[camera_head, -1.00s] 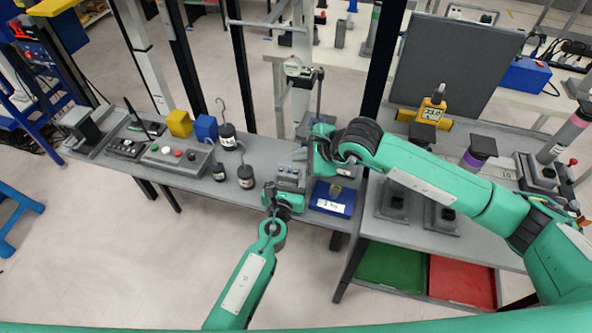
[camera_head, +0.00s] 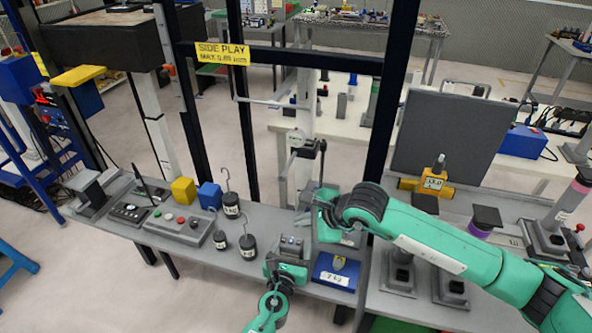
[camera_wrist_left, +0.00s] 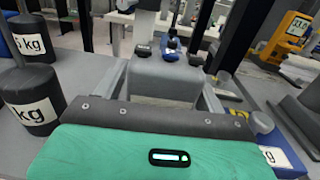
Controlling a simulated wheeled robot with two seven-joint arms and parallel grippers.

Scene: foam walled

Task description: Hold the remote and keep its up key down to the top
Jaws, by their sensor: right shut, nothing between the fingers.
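The remote (camera_head: 291,243) is a small grey block near the bench's front edge. In the left wrist view the remote (camera_wrist_left: 165,78) stands between the two fingers, with a dark key and a blue key on top. My left gripper (camera_head: 289,256) appears shut on it from the front; its fingers (camera_wrist_left: 165,98) lie along both sides. My right gripper (camera_head: 318,208) is shut and empty, above and right of the remote, beside a grey upright stand. Its fingertips are partly hidden, and I cannot tell contact with a key.
Hooked black weights (camera_head: 248,245) stand left of the remote. A blue weight block (camera_head: 336,272) sits close on its right. A grey button box (camera_head: 180,226) lies farther left. Black frame posts and a yellow SIDE PLAY sign (camera_head: 222,53) rise behind. A dark raised platform (camera_head: 105,38) stands upper left.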

